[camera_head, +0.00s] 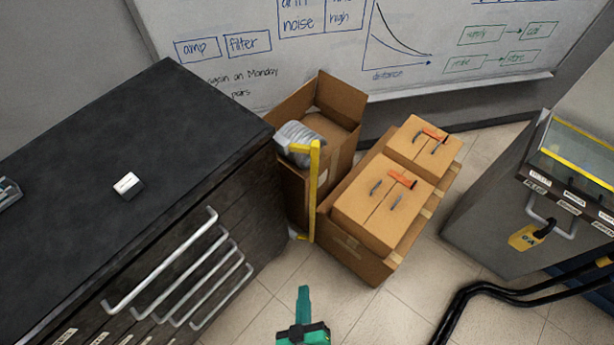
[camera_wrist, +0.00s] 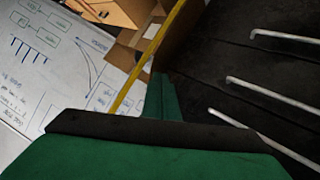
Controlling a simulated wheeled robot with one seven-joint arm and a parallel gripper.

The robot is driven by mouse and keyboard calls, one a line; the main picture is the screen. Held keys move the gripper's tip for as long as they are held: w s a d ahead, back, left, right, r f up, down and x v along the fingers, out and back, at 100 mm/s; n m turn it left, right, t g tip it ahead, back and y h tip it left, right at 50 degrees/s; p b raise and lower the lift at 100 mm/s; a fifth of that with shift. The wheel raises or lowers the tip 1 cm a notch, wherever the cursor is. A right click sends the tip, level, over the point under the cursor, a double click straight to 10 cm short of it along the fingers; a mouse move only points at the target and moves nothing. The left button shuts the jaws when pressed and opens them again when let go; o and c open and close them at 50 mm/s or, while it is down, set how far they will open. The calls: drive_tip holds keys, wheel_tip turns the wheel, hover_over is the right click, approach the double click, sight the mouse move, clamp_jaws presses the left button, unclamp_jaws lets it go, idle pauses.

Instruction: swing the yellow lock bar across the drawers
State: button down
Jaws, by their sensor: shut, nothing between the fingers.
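The yellow lock bar (camera_head: 314,190) stands upright at the right end of the black drawer cabinet (camera_head: 190,230), swung out clear of the drawer fronts. Short yellow arms join its top and bottom to the cabinet side. In the wrist view the bar (camera_wrist: 150,55) runs diagonally just beyond my fingers. My green gripper (camera_head: 303,292) is shut and empty, in front of the cabinet and below the bar in the head view. It also shows in the wrist view (camera_wrist: 160,92). I cannot tell whether it touches the bar. The silver drawer handles (camera_head: 165,262) are uncovered.
An open cardboard box (camera_head: 330,105) with grey contents stands behind the bar. Stacked cartons (camera_head: 385,205) with orange-handled tools stand to its right. Black hoses (camera_head: 480,290) and a grey case with a yellow tag (camera_head: 525,237) are at right. Tiled floor (camera_head: 375,315) is clear around my gripper.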

drive_tip(key=w+f+n+h, duration=0.3)
drive_tip(key=w+f+n, duration=0.35)
drive_tip(key=w, duration=0.85)
drive_tip(key=w+a+r+t+h, duration=0.2)
drive_tip(key=w+r, duration=0.1)
drive_tip(key=w, duration=0.4)
drive_tip(key=w+a+r+n+t+h, duration=0.1)
drive_tip(key=w+a+r+h, duration=0.1)
drive_tip(key=w, duration=0.5)
wheel_tip(320, 180, up, 2)
drive_tip(key=shift+w+a+r+t, duration=0.15)
drive_tip(key=shift+a+t, duration=0.25)
drive_tip(key=shift+a, duration=0.2)
drive_tip(key=x, duration=1)
